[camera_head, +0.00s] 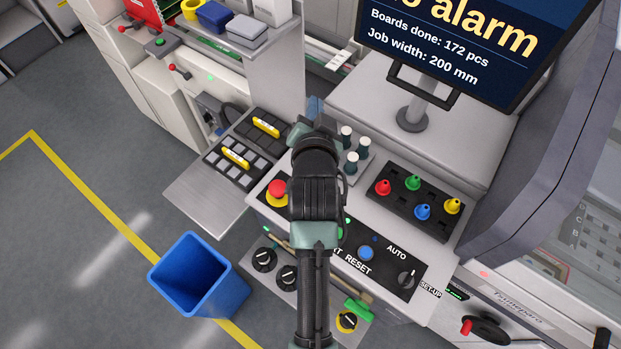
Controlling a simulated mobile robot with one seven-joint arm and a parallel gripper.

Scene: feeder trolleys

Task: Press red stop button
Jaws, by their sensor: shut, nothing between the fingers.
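The red stop button (277,187) is a red mushroom head on a yellow base. It sits at the left end of the black control panel (381,262), close against the left outline of my arm in the picture. My dark arm runs up from the bottom edge across the panel and hides the part of it just right of the button. I cannot tell how far the arm is above the button.
A blue reset button (365,253) and a mode knob (406,279) lie right of the arm. Colored pegs stand in a black tray (437,222). White-topped cylinders (351,160) stand behind the arm. A monitor (455,45) rises at the back. A blue bin (200,275) stands on the floor.

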